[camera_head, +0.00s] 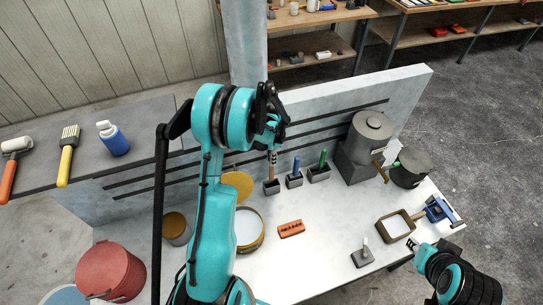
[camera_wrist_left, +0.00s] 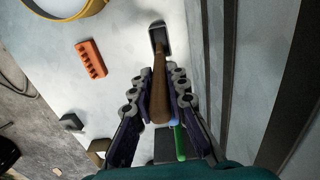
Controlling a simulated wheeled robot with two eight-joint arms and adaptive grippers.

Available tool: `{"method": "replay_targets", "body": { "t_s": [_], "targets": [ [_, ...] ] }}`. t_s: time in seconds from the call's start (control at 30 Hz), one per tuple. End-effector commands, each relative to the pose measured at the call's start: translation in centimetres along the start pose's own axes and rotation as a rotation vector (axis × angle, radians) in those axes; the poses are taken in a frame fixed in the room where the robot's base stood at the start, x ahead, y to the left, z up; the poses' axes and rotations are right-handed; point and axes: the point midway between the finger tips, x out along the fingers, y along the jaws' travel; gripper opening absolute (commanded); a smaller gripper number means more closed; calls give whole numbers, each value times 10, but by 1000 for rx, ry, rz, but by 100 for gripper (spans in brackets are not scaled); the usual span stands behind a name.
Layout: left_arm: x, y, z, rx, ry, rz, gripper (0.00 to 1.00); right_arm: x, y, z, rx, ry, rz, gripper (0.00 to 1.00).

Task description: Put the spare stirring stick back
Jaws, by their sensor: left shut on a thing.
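My left gripper (camera_head: 272,138) is shut on a brown wooden stick, the stirring stick (camera_head: 272,163). The stick hangs roughly upright, its lower end at the leftmost small grey holder (camera_head: 271,188). In the left wrist view the stick (camera_wrist_left: 160,85) runs between the fingers (camera_wrist_left: 160,92) to that holder (camera_wrist_left: 159,40); I cannot tell how deep it sits. A blue-handled tool (camera_head: 296,166) and a green-handled tool (camera_head: 323,158) stand in neighbouring holders. My right gripper (camera_head: 416,247) is at the lower right, away from the sticks; its jaws are unclear.
An orange perforated block (camera_head: 291,229) and an open yellow-rimmed tin (camera_head: 260,243) are on the white bench. A low grey wall (camera_head: 345,101) stands behind the holders. A grey canister (camera_head: 371,135), dark pot (camera_head: 411,170) and wooden frame (camera_head: 396,225) are to the right.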

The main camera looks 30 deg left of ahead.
Motion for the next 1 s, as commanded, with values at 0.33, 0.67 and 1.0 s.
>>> {"method": "replay_targets", "body": {
  "t_s": [0.33,0.67,1.0],
  "targets": [
    [50,0,0,0,0,0,0,32,0,23,0,0,0,29],
    [81,0,0,0,0,0,0,58,0,42,0,0,0,29],
    [81,0,0,0,0,0,0,58,0,42,0,0,0,29]
  ]
}}
